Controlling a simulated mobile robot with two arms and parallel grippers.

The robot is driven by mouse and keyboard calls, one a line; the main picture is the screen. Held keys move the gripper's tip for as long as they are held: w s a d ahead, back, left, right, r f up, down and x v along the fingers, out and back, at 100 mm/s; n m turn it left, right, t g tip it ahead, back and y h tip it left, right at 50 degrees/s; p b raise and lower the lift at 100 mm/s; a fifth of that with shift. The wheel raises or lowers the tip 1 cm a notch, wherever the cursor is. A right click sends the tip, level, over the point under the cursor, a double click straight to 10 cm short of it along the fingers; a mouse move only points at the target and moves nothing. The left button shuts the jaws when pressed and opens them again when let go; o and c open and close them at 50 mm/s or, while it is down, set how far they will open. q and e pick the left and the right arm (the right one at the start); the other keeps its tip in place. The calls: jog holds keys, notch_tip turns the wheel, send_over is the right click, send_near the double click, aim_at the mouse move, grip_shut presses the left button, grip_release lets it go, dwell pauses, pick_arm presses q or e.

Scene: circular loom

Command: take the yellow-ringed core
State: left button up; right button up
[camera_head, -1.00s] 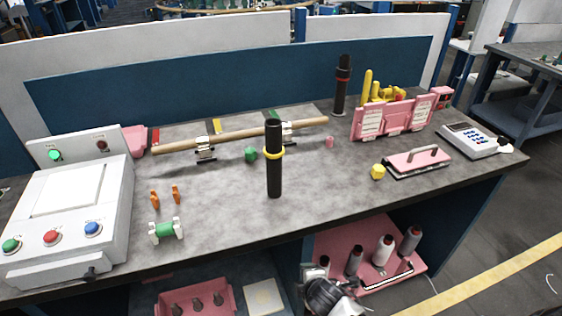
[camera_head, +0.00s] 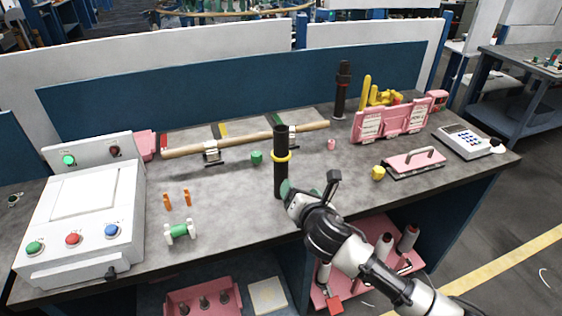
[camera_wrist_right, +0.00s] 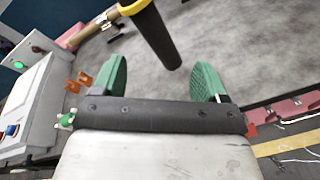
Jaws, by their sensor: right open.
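The yellow-ringed core (camera_head: 281,172) is a tall black cylinder standing upright on the grey table, with a yellow ring (camera_head: 281,156) around it. In the right wrist view the core (camera_wrist_right: 157,38) rises ahead of the fingers, with its lower end showing between and beyond them. My right gripper (camera_head: 287,189) is beside the core's lower part at its right in the head view. In the right wrist view the right gripper's green fingers (camera_wrist_right: 160,82) are spread wide with nothing between them. My left gripper is not in view.
A wooden rod (camera_head: 245,139) lies on supports behind the yellow-ringed core. A white control box (camera_head: 85,205) is at left.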

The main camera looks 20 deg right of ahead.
aim_at(284, 138)
notch_tip(284, 138, up, 9)
jog(key=w+n+t+y, duration=0.1)
jog(key=w+n+t, duration=0.15)
jog(key=n, duration=0.45)
jog(key=w, duration=0.1)
jog(key=w+p, duration=0.1)
jog(key=w, duration=0.1)
jog(key=w+a, duration=0.1)
jog(key=w, duration=0.1)
jog(key=shift+r+p, duration=0.2)
jog(key=shift+p, duration=0.1)
jog(key=shift+w, duration=0.45)
jog(key=shift+w+p, duration=0.7)
jog(key=shift+w, duration=1.55)
jog(key=shift+s, duration=0.1)
jog(key=shift+c, duration=0.3)
jog(key=c, duration=1.2)
